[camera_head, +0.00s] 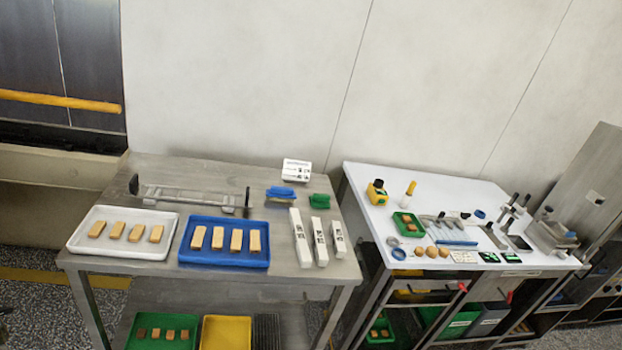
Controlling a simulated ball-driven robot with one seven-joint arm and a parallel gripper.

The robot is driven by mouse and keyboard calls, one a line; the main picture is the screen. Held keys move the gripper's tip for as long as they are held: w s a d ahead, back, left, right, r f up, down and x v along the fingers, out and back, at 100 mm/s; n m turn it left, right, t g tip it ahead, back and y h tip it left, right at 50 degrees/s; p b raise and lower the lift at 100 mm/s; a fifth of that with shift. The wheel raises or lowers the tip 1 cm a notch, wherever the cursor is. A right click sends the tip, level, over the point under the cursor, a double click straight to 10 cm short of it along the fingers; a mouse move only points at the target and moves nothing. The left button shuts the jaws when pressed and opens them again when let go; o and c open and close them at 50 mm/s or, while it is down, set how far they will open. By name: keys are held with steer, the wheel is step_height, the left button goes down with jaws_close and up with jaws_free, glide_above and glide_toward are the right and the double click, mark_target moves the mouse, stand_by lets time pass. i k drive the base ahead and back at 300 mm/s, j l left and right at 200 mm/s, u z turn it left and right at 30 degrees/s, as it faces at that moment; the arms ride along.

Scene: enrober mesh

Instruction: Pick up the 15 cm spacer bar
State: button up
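Three white bars with dark markings lie side by side at the right end of the steel table (285,168). The left bar (300,238) looks longest, the middle bar (320,240) is a little shorter, and the right bar (339,238) is clearly the shortest. Their markings are too small to read, so I cannot tell which is the 15 cm spacer bar. My gripper is not in view.
A blue tray (224,264) and a white tray (118,250) hold tan blocks left of the bars. Blue and green brushes (280,193) (319,201) lie behind. A metal frame (190,197) stands farther back. A white-topped table (450,190) with tools stands right.

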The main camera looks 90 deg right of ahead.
mark_target(337, 238)
steer(key=z, duration=2.35)
